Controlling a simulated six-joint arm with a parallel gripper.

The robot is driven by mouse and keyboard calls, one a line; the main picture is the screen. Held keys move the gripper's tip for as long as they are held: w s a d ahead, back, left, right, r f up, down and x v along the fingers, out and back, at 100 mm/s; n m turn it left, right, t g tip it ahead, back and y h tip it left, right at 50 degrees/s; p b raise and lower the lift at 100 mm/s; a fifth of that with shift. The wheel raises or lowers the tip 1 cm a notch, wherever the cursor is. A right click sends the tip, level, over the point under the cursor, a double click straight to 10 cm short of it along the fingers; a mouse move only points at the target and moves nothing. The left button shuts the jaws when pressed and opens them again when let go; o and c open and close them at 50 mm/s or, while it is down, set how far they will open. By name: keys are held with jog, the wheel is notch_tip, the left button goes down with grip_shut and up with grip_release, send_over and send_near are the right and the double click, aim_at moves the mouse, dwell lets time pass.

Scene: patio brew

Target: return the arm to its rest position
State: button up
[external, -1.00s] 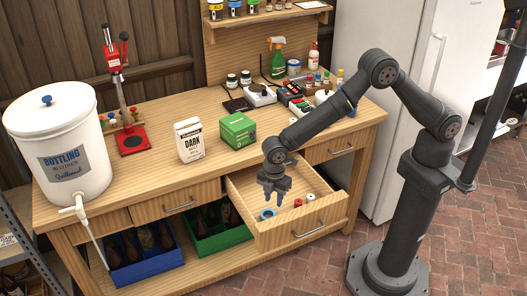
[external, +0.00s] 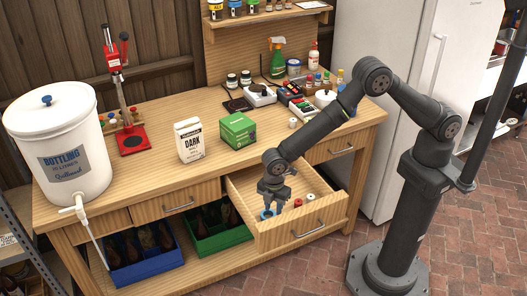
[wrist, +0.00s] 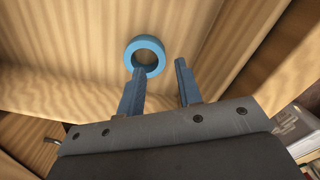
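My gripper (external: 274,200) is inside the open drawer (external: 310,232) of the wooden bench, low over its floor. In the wrist view my gripper (wrist: 160,68) has its two fingers apart with nothing between them. A blue ring (wrist: 145,54) lies on the drawer floor just beyond the left fingertip. I cannot tell whether they touch. The blue ring (external: 267,213) is partly hidden by my gripper in the external view.
A white piece (external: 298,202) and a red piece (external: 310,197) lie in the drawer to the right. The drawer walls surround my gripper.

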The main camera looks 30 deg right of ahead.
jog(key=w+d+r, duration=0.7)
jog(key=w+d, duration=0.1)
jog(key=w, duration=0.1)
notch_tip(320, 180, up, 20)
jog(key=w+d+m, duration=0.1)
jog(key=w+d, duration=0.2)
jog(key=w, duration=0.4)
jog(key=w+d+m, duration=0.2)
jog(key=w+d, duration=0.1)
jog(key=w, duration=0.4)
jog(key=shift+w+r, duration=0.2)
jog(key=shift+r, duration=0.1)
jog(key=shift+d, duration=0.1)
dwell(0.7)
